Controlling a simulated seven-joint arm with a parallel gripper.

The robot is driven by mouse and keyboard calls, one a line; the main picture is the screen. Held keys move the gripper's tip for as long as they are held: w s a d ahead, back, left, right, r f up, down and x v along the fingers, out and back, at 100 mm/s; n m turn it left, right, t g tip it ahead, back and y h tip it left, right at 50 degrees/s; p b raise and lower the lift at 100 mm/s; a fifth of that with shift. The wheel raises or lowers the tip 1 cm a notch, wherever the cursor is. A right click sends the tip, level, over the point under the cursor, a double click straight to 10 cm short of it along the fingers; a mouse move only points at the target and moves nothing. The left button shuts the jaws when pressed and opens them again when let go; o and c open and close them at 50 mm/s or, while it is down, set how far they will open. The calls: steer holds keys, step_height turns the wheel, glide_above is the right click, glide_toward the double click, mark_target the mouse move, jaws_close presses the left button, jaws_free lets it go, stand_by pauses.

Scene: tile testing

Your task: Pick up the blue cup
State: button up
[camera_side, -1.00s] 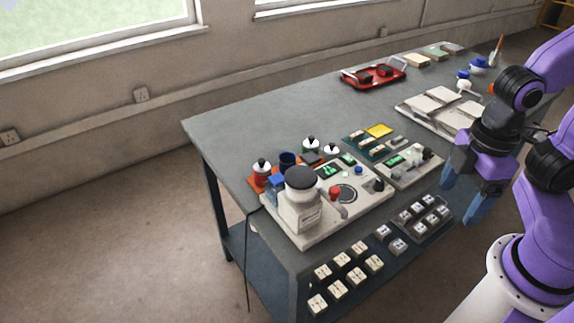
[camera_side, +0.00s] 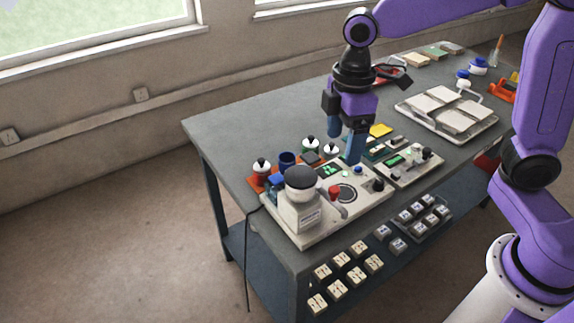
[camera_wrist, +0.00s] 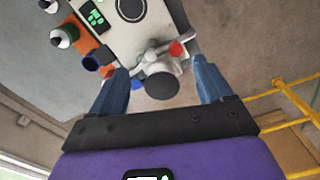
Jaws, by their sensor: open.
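The blue cup (camera_side: 287,160) is a small dark blue open vessel at the back left of the table, beside the white machine with a black round top. It also shows in the wrist view (camera_wrist: 91,62), left of my left finger. My gripper (camera_side: 345,146) is open and empty, with blue fingers pointing down above the panel to the right of the cup. In the wrist view my gripper (camera_wrist: 160,85) has its fingers spread on either side of the machine's black top, with the cup outside them.
The white machine (camera_side: 297,208) stands in front of the cup. Bottles with white and black tops (camera_side: 262,172) stand close by on an orange mat. A red tray (camera_side: 392,72) and a white tray (camera_side: 445,112) lie further right. The table's far left (camera_side: 235,125) is clear.

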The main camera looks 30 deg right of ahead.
steer(key=w, duration=1)
steer(key=n, duration=0.2)
glide_above(287, 158)
steer(key=s, duration=0.2)
steer(key=f, duration=1.4)
steer(key=shift+a, duration=0.3)
steer(key=shift+w+a+f, duration=0.1)
steer(key=shift+a+f, duration=0.05)
steer(key=shift+f, duration=1.3)
steer(key=shift+w+a+f, duration=0.1)
steer(key=shift+a+f, duration=0.05)
steer(key=shift+f, duration=1.3)
steer(key=c, duration=1.2)
